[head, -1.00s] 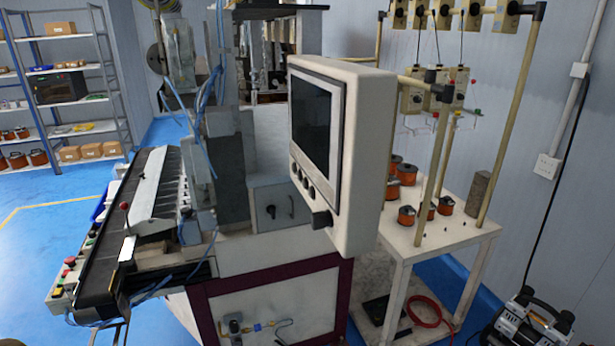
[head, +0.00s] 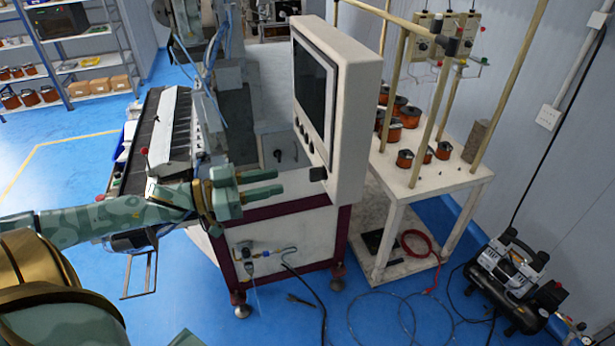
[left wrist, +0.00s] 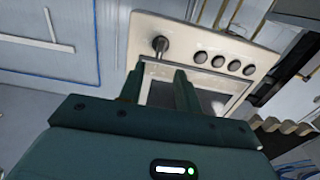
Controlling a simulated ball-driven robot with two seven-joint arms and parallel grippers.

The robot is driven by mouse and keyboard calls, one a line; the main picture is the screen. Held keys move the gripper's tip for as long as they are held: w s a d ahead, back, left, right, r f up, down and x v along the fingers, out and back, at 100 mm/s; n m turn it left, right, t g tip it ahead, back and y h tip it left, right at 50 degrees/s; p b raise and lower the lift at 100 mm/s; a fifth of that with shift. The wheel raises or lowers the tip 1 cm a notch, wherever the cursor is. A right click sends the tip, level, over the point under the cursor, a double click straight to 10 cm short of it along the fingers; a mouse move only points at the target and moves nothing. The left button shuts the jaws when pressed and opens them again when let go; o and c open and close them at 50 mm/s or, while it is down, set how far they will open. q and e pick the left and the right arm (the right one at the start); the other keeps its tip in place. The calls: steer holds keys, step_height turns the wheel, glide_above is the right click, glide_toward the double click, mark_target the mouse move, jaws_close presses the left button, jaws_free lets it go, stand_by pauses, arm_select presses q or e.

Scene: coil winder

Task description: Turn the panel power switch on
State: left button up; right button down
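The control panel (head: 346,110) is a cream box with a dark screen, facing left in the head view. The power switch appears to be the larger dark knob (head: 318,174) at its lower corner, beside a row of smaller round knobs. In the left wrist view this switch (left wrist: 160,45) shows a short grey lever, just beyond the fingertips and roughly in line with the gap between them. My left gripper (head: 280,181) is open and empty, its two green fingers pointing at the switch. They look apart from it. My right gripper is not in view.
The winder's conveyor (head: 158,142) lies behind my left arm. A white table (head: 447,180) with copper spools and upright poles stands right of the panel. A black compressor (head: 510,283) and hoses are on the blue floor. There is free floor in front of the machine.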

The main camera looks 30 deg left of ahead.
mark_target(310, 174)
arm_select(q)
steer(key=x, duration=0.8)
steer(key=shift+w+d, duration=0.2)
jaws_close()
